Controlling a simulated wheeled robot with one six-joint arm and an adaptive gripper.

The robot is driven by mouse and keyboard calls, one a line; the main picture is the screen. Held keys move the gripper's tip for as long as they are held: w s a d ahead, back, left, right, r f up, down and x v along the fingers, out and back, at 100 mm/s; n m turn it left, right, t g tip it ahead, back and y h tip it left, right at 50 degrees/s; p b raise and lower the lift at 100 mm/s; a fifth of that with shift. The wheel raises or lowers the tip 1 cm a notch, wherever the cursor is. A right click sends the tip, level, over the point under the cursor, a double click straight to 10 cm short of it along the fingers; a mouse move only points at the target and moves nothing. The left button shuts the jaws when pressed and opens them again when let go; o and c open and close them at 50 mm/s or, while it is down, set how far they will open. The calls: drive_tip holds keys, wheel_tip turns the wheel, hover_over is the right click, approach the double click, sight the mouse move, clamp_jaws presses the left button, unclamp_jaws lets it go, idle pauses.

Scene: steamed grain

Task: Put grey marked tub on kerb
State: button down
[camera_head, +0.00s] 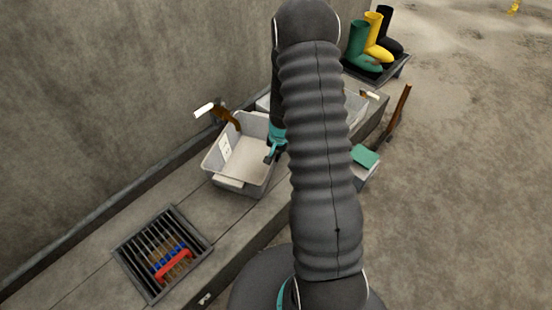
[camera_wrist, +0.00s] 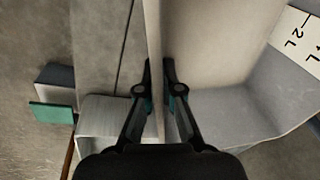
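The grey marked tub (camera_head: 252,160) is an open, light grey bin with a white label on its inner left wall. It is over the kerb (camera_head: 90,265), near the kerb's front edge; I cannot tell whether its base touches. In the wrist view its wall (camera_wrist: 155,30) runs between my fingers, and the label (camera_wrist: 298,38) shows "2 L" and "L" marks at the upper right. My gripper (camera_wrist: 159,75) has one finger on each side of this wall, both seemingly against it. In the head view my gripper (camera_head: 272,155) is at the tub's right wall, partly hidden by my arm.
Another pale bin (camera_head: 356,105) is partly hidden by my arm. Boots (camera_head: 358,45) stand at the back. A green-topped box (camera_head: 364,157) is at right.

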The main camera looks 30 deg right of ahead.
drive_tip(key=shift+f, duration=1.2)
drive_tip(key=c, duration=1.3)
unclamp_jaws()
